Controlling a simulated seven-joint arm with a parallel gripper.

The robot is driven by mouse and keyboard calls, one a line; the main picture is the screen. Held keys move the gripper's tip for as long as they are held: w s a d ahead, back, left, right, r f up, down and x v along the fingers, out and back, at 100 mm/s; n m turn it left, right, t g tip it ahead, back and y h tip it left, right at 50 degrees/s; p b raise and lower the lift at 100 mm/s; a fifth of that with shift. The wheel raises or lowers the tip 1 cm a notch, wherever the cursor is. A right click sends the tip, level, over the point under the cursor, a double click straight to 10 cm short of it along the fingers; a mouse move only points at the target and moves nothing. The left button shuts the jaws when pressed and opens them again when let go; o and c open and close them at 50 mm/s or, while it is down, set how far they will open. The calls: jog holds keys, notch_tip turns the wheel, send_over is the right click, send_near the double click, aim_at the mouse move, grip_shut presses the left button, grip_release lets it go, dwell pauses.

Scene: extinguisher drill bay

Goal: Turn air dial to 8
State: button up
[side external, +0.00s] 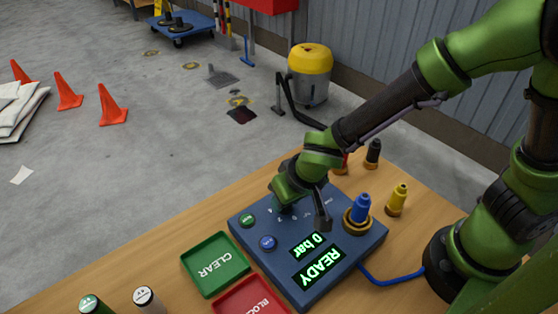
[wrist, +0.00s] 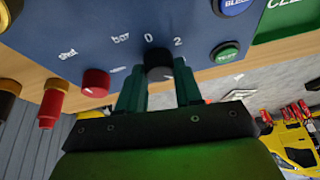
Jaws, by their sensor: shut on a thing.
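The blue control panel (side external: 335,240) lies on the wooden table, its lit displays reading "READY" and "0 bar" (side external: 307,246). The black air dial (wrist: 159,62) shows in the wrist view, with the marks "bar", 0 and 2 around it. The dial's pointer cannot be made out clearly. My gripper (wrist: 159,80) is shut on the dial, one finger on each side. In the side view my gripper (side external: 286,208) is down at the panel's far edge and hides the dial; small scale numbers show beside it.
A red knob (wrist: 95,83) sits beside the dial. Green (side external: 247,220) and blue (side external: 268,242) buttons are on the panel. A blue plug (side external: 360,208) and yellow plug (side external: 397,200) stand nearby. Green (side external: 215,266) and red (side external: 250,299) trays lie left of the panel.

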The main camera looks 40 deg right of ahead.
jog(key=m+h, duration=0.1)
jog(key=m, duration=0.1)
jog(key=m+h, duration=0.1)
jog(key=m, duration=0.2)
jog(key=shift+w+a+m+g, duration=0.1)
jog(key=shift+a+m+g, duration=0.1)
jog(key=shift+m+g, duration=0.1)
jog(key=m+h, duration=0.1)
jog(key=m, duration=0.1)
jog(key=m+g, duration=0.1)
jog(key=m, duration=0.2)
jog(key=shift+w+a+h, duration=0.1)
jog(key=shift+a+h, duration=0.05)
jog(key=shift+h, duration=0.25)
jog(key=m+g, duration=0.1)
jog(key=m, duration=0.2)
jog(key=m+g, duration=0.1)
jog(key=m, duration=0.2)
jog(key=shift+w+f+h, duration=0.1)
jog(key=shift+w+h, duration=0.1)
jog(key=shift+h, duration=0.2)
jog(key=m+g, duration=0.2)
jog(key=m, duration=0.2)
jog(key=shift+w+m, duration=0.1)
jog(key=shift+m, duration=0.3)
jog(key=shift+m+g, duration=0.3)
jog(key=o, duration=1)
jog(key=v, duration=1.7)
jog(key=shift+d, duration=0.3)
